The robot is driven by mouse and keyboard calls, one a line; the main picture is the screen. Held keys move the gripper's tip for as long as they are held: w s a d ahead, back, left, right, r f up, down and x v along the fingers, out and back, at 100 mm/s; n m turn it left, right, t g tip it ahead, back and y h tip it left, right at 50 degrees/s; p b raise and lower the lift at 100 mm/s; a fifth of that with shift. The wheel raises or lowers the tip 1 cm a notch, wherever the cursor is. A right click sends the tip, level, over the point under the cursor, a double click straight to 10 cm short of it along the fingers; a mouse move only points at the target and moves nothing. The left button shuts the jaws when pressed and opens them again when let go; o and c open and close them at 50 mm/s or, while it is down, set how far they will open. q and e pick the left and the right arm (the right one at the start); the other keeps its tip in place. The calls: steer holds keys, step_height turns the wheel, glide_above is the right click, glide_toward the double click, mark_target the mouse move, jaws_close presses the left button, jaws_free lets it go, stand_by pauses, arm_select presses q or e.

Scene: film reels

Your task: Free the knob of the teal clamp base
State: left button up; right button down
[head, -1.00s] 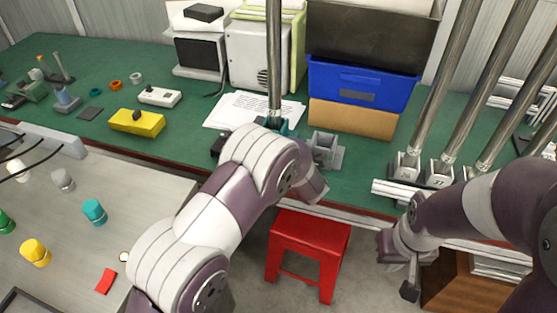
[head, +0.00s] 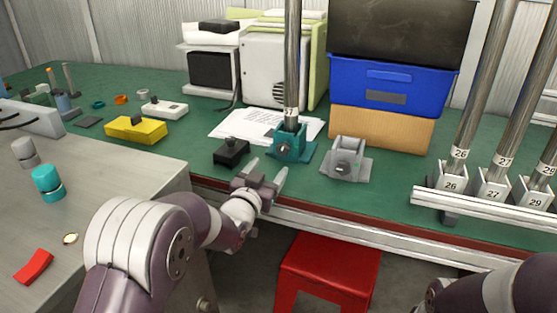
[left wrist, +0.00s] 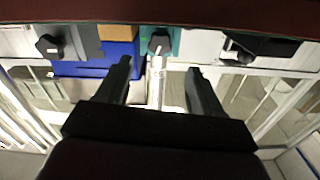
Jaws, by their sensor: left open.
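The teal clamp base (head: 290,146) stands on the green bench near its front edge, with an upright steel pole (head: 292,70) in it. Its black knob (head: 284,151) faces the front; in the left wrist view the knob (left wrist: 158,44) shows at top centre against the teal base (left wrist: 175,40). My left gripper (head: 267,174) is open and empty, in front of and slightly below the base, apart from the knob. In the left wrist view its two fingers (left wrist: 159,70) lie either side of the knob's line. My right gripper is out of view; only part of its arm shows.
A grey clamp base (head: 345,160) stands right of the teal one, and a black block (head: 231,152) left of it. A blue bin (head: 388,85) is behind. Numbered poles in holders (head: 490,185) stand at right. A red stool (head: 328,270) is below the bench edge.

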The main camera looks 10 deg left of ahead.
mark_target(282, 151)
arm_select(q)
steer(key=w, duration=0.2)
steer(key=w+d, duration=0.1)
steer(key=w, duration=0.2)
steer(key=w+b, duration=0.1)
steer(key=w, duration=0.1)
steer(key=shift+w+d, duration=0.25)
steer(key=c, duration=1.1)
